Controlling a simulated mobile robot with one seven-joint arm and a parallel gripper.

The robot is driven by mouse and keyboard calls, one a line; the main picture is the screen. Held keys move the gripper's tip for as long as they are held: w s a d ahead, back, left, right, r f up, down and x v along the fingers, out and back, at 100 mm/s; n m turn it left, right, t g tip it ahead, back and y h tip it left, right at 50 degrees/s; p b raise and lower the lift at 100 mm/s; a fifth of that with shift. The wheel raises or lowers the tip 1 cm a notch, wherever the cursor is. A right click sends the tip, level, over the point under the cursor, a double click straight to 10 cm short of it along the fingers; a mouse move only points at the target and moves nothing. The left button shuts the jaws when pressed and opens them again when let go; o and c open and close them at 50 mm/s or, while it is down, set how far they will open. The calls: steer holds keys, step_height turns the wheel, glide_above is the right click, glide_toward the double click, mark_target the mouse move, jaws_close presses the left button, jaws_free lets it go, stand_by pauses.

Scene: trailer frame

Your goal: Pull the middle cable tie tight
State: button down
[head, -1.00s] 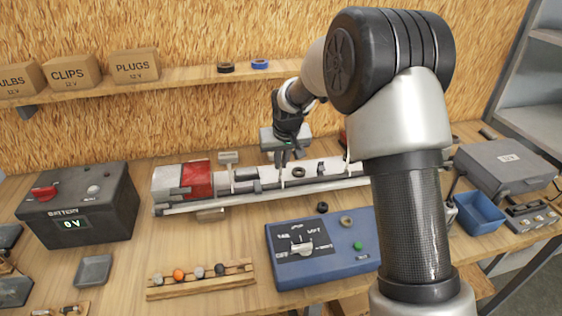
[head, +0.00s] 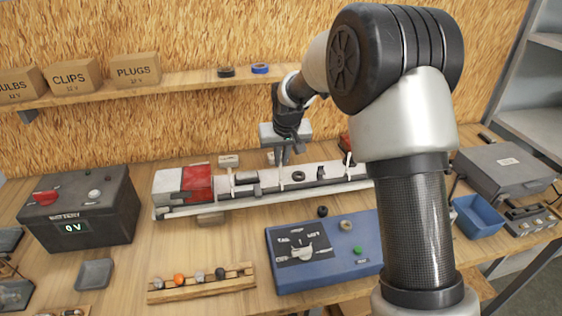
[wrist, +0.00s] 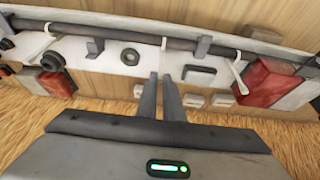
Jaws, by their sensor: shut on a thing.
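The middle cable tie (head: 281,178) is a thin white strap around the dark cable on the grey-white frame beam (head: 322,185). In the wrist view the middle tie (wrist: 164,43) shows as a short pale loop on the cable, just beyond the fingertips. My gripper (head: 279,159) is above and behind the beam, with its fingers (wrist: 162,78) close together in the wrist view. It is shut on the tie's thin tail, which is mostly hidden between the fingers. Two other white ties, left (head: 232,183) and right (head: 347,163), are on the same cable.
Grey clips and a dark ring (head: 299,176) are on the beam, with a red lamp (head: 198,181) at its left. A blue test box (head: 325,262) and a battery (head: 80,210) stand in front. The shelf (head: 190,82) and chipboard wall are behind my gripper.

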steer(key=c, duration=1.9)
jaws_free()
steer(key=shift+o, duration=0.2)
steer(key=v, duration=1.7)
steer(key=shift+r+b, duration=0.15)
steer(key=shift+b, duration=0.15)
steer(key=shift+s, duration=0.15)
